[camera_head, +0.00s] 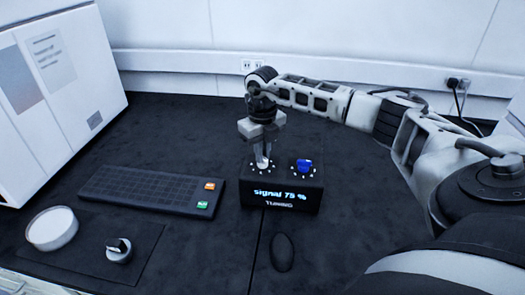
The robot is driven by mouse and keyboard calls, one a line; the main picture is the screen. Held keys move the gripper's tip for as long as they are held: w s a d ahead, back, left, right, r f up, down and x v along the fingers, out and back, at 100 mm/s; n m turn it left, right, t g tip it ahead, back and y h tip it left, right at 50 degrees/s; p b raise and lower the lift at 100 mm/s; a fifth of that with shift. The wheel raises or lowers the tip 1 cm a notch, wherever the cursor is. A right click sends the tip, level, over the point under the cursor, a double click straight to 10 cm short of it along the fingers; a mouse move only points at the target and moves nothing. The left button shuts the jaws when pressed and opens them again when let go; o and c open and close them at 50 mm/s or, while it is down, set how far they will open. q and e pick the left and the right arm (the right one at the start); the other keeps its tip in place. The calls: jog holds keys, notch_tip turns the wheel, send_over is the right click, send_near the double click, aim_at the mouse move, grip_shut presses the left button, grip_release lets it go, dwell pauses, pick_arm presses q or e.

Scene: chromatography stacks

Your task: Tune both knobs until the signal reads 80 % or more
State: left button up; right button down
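The black tuning box (281,193) stands on the dark bench. Its front display reads "signal 75 %", as far as I can make out, with "TUNING" below. The blue right knob (304,166) is uncovered on the box top, with white dial marks around it. My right gripper (262,162) points straight down over the left dial. Its fingertips are close together at the left knob and appear shut on it; they hide most of that knob. My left gripper is not in view.
A dark keyboard (140,189) with orange and green keys lies left of the box. A black mouse (282,252) lies in front. A white round dish (52,229) and a small metal item (119,250) are on a dark mat. A white instrument (62,85) stands at the left.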

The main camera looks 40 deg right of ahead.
jog(key=shift+n, duration=0.3)
jog(key=n, duration=0.3)
jog(key=shift+n+b, duration=0.3)
jog(key=shift+b, duration=0.05)
jog(key=shift+r+n+b, duration=0.1)
jog(key=shift+n+b, duration=0.2)
jog(key=shift+n, duration=1.9)
jog(key=c, duration=1.5)
grip_release()
notch_tip(320, 180, up, 16)
jog(key=shift+b, duration=0.45)
